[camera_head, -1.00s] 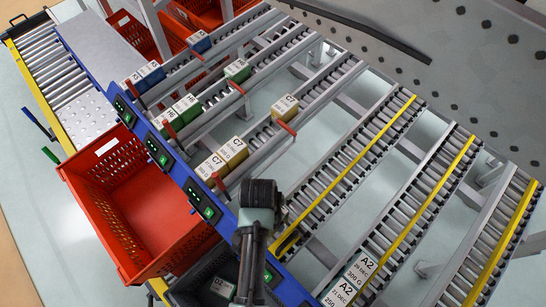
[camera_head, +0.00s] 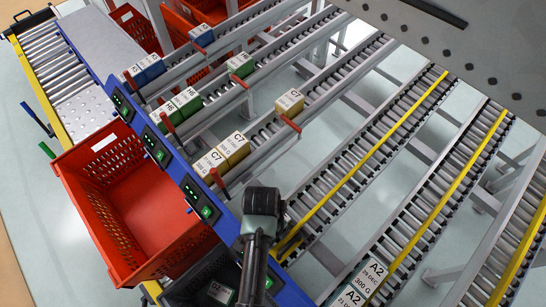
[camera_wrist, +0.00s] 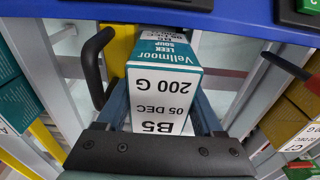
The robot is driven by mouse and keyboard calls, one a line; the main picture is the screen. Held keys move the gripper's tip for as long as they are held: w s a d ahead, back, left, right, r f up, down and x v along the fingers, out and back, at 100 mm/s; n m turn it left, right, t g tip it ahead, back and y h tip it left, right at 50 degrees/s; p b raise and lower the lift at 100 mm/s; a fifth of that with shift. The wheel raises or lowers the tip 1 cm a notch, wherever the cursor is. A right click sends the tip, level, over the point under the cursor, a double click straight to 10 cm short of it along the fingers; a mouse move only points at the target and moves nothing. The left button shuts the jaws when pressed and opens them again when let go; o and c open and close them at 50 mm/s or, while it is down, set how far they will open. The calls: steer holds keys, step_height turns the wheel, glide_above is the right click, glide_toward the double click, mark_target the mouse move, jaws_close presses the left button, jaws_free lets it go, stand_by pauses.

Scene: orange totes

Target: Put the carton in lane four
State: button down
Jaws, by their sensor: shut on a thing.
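My gripper (camera_wrist: 162,105) is shut on a teal and white carton (camera_wrist: 163,85) in the wrist view. Its label reads Vellmoor leek soup, 200 G, 05 DEC, B5. In the head view my arm's end hides the carton. Lane four (camera_head: 395,118), with a yellow strip, has no carton on its visible part and lies between the C7 lane and the A2 lane. In the wrist view the carton is near the blue front beam (camera_wrist: 225,18), with a yellow strip beside it. I cannot tell whether it touches the rollers.
Yellow C7 cartons (camera_head: 234,147) stand left of lane four, and teal A2 cartons (camera_head: 373,270) stand on its right. Green H6 cartons (camera_head: 186,99) and blue cartons (camera_head: 150,66) stand further left. A red tote (camera_head: 101,143) and a dark tote (camera_head: 190,285) stand in front.

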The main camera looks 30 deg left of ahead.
stand_by(0.4)
jaws_free()
steer(key=r, duration=0.4)
steer(key=s+r, duration=0.1)
steer(key=r, duration=0.8)
steer(key=shift+s+a, duration=0.2)
steer(key=shift+a, duration=0.1)
